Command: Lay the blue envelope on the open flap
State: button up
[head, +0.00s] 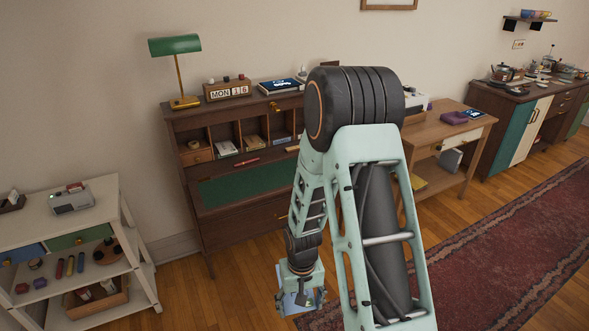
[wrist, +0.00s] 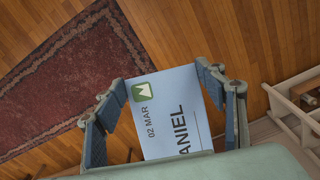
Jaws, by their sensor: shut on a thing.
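The blue envelope (wrist: 172,112) is pale blue, with a green stamp-like mark, "02 MAR" and "ANIEL" on it. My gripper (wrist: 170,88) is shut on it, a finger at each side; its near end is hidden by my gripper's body. In the head view my gripper (head: 300,303) hangs low in front of the desk, over the wood floor, with only a bit of the envelope showing. The open flap (head: 235,188) of the dark wood desk has a green top; it lies behind and to the left of my gripper. My arm hides its right part.
A red pen-like thing (head: 246,162) lies at the flap's back. The desk's upper part (head: 195,116) has cubbies, with a green lamp (head: 178,75) and a calendar (head: 228,89) on top. A white shelf (head: 115,222) stands left, a wooden side table (head: 470,130) right. A red rug (head: 500,235) covers floor.

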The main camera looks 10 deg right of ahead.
aim_at(292, 171)
jog(key=i+z, duration=0.4)
jog(key=i, duration=0.55)
jog(key=i+u, duration=0.15)
jog(key=i, duration=0.9)
